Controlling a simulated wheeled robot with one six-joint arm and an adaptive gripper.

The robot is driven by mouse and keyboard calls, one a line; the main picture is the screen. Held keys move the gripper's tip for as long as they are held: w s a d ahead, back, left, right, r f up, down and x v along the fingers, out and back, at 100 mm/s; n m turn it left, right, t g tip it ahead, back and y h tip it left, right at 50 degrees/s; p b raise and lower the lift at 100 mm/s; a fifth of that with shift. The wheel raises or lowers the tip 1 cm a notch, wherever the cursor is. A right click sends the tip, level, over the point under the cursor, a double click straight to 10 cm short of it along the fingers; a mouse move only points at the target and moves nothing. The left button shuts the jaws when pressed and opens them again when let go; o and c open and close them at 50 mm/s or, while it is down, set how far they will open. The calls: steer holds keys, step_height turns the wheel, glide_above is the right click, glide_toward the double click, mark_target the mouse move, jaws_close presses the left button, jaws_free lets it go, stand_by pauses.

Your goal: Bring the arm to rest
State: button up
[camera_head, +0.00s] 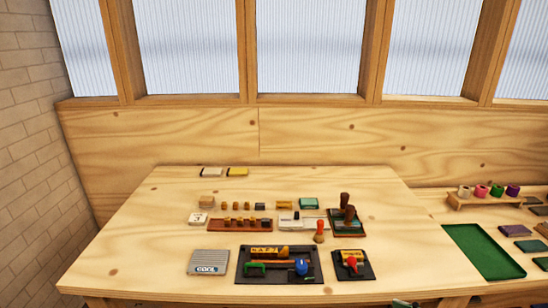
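My gripper and arm do not show in the head view. The wooden table (150,240) holds several small things. A dark tray (243,278) near its front edge carries a block with letters, a green-handled piece (256,268) and a blue piece (301,266). A smaller dark tray (365,272) to its right carries a yellow piece and a red knob (351,263). Whether my arm is still or moving cannot be told.
A grey pad (208,261) lies at front left. A brown rack (212,226) and dark-handled stamps (348,215) stand mid-table. Right of the table are a green tray (483,251) and a wooden rack (480,201) with coloured rolls. The table's left and right sides are bare.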

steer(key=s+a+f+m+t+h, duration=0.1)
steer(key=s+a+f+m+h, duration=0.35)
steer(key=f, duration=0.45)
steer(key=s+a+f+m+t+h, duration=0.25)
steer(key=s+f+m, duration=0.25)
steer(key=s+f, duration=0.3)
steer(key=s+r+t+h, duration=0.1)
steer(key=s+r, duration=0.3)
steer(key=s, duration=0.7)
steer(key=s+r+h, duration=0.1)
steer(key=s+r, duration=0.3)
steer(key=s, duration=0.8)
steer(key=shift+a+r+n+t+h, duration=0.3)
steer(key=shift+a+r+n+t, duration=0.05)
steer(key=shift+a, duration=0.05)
